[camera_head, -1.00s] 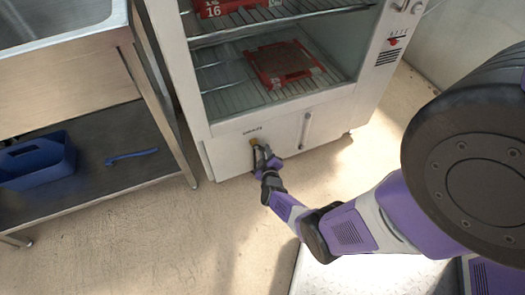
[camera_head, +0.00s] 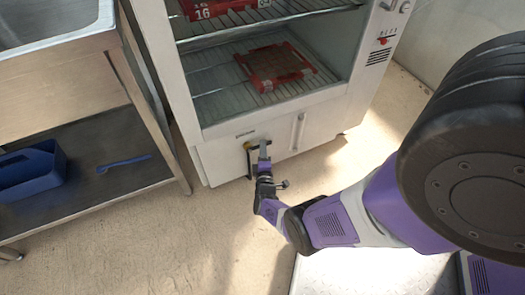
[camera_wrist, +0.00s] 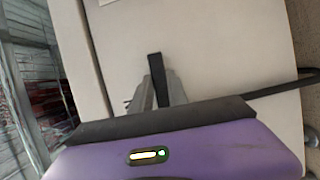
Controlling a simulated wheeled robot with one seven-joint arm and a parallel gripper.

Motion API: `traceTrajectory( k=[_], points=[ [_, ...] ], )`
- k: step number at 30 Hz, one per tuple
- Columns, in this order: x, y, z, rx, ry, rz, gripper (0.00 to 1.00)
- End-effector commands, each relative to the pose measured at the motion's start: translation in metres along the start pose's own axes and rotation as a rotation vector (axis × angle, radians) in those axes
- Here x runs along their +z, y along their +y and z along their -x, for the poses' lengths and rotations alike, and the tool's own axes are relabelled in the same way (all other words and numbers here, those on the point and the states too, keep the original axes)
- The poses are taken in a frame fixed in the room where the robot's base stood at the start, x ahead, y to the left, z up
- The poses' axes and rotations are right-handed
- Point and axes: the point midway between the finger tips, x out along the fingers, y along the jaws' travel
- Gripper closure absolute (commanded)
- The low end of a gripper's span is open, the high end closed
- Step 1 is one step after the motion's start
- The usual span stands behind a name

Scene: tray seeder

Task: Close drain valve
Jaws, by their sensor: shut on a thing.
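In the wrist view, a dark bar, which looks like the valve's handle (camera_wrist: 155,67), sticks out past the fingertips of my gripper (camera_wrist: 160,88). The gripper is shut on it. The gripper hides part of the valve, so the handle's exact angle to the valve body is hard to tell.
The white cabinet (camera_head: 225,165) has red trays (camera_head: 278,65) on its wire shelves. A vertical bar handle (camera_head: 297,132) is right of the valve. A steel bench (camera_head: 75,85) stands at left, with a blue caddy (camera_head: 30,170) and blue tool (camera_head: 124,164) on its lower shelf. The floor in front is clear.

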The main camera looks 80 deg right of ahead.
Motion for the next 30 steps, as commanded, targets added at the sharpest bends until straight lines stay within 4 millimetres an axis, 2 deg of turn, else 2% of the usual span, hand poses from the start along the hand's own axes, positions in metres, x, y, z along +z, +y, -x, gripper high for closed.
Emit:
traceTrajectory(
  k=[20,21,23,24,30],
  points=[
    [-0.0005,0.0033,-0.0002,0.023,0.001,0.056,1.0],
    [-0.0006,0.0034,-0.0003,0.023,0.001,0.056,0.73],
    [-0.0005,0.0034,-0.0003,0.023,0.001,0.055,0.61],
    [-0.0004,0.0033,-0.0002,0.023,0.001,0.055,0.58],
    [-0.0003,0.0031,-0.0001,0.022,0.0,0.054,0.58]
  ],
)
